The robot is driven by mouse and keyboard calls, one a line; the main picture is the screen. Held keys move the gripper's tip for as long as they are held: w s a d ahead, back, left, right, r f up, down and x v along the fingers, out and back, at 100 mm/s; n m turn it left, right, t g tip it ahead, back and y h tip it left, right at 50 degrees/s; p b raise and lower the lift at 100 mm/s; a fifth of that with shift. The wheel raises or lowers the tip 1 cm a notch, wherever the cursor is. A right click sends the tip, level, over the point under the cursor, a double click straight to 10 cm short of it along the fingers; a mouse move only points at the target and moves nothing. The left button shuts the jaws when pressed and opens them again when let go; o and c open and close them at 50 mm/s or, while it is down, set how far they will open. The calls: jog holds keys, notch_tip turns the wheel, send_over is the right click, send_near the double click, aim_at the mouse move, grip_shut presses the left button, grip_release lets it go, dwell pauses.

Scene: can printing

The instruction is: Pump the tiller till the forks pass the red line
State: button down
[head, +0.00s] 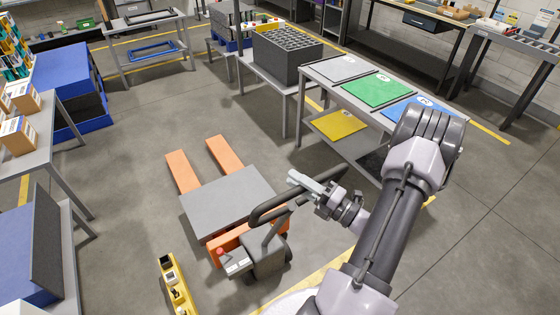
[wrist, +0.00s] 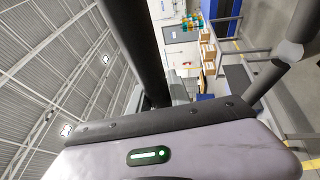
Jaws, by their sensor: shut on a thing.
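An orange pallet truck stands on the floor in the head view, its two forks (head: 182,172) pointing away to the back left. A flat grey platform (head: 232,200) lies across the forks. Its dark looped tiller (head: 268,211) leans over toward the right. My gripper (head: 302,182) is shut on the tiller's upper bar, near the loop's middle. In the wrist view, a thick dark bar of the tiller (wrist: 138,45) runs close in front of my gripper's body. I cannot make out a red line, and the fork height is hard to judge.
A table with grey, green (head: 380,88) and blue mats stands behind my arm. A dark crate (head: 287,57) stands on a bench at the back. A yellow holder (head: 177,285) lies at the front left. Floor around the forks is clear.

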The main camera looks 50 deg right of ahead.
jog(key=s+a+f+b, duration=0.1)
jog(key=s, duration=0.5)
jog(key=shift+f, duration=0.3)
jog(key=shift+a, duration=0.1)
jog(key=c, duration=1.2)
grip_release()
jog(key=shift+s, duration=0.25)
jog(key=shift+c, duration=0.2)
jog(key=shift+o, duration=0.2)
jog(key=shift+s+a+r, duration=0.15)
jog(key=shift+s+a, duration=0.05)
jog(key=shift+s, duration=0.25)
jog(key=v, duration=1.7)
jog(key=shift+f, duration=0.3)
jog(key=shift+w, duration=0.15)
